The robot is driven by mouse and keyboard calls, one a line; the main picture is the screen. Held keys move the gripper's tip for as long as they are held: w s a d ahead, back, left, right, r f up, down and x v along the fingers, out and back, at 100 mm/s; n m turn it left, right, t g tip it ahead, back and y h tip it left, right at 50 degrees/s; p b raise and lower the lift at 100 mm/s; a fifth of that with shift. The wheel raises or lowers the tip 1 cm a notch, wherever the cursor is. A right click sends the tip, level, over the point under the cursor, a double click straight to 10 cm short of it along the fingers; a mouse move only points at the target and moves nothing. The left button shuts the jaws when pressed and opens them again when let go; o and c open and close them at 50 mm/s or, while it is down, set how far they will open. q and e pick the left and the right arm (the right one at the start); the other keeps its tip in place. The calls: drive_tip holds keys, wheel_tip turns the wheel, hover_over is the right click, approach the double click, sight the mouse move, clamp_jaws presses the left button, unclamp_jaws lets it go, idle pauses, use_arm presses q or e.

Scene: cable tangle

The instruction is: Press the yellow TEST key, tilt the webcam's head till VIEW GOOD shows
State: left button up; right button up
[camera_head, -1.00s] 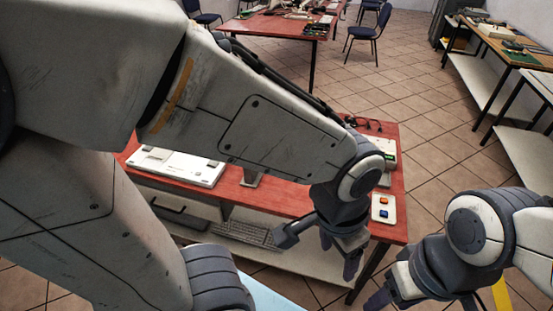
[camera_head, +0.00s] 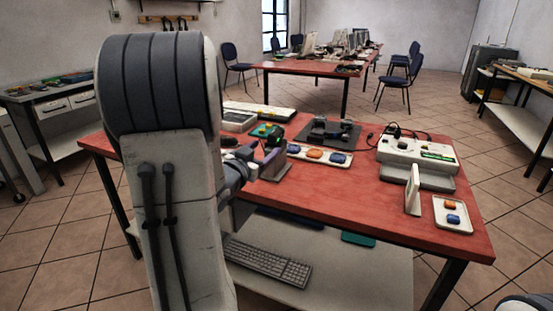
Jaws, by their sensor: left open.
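My left gripper (camera_head: 268,153) is over the red table, partly hidden behind my own arm, and looks open. Its fingers are close to a small grey-purple upright plate (camera_head: 277,164); I cannot tell if they touch. A white key strip (camera_head: 340,162) with blue and orange keys lies just right of it. A white device (camera_head: 405,150) with a green display (camera_head: 437,156) stands at the right; its text is unreadable. I cannot pick out the webcam or a TEST label for certain. My right gripper is out of view.
A dark mat (camera_head: 318,140) with a black object lies at the table's back. A thin white upright panel (camera_head: 413,190) stands in front of the device. Black cables lie behind it. A keyboard (camera_head: 268,262) is on the lower shelf. The table's front right is mostly clear.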

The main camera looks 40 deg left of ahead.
sight(271, 138)
use_arm(q)
drive_tip(key=shift+t, duration=0.3)
drive_tip(key=x, duration=0.3)
drive_tip(key=a+x, duration=0.1)
drive_tip(key=x, duration=0.5)
drive_tip(key=shift+w+a+f+b, duration=0.15)
drive_tip(key=shift+w+a+b, duration=0.05)
drive_tip(key=shift+a+b, duration=0.15)
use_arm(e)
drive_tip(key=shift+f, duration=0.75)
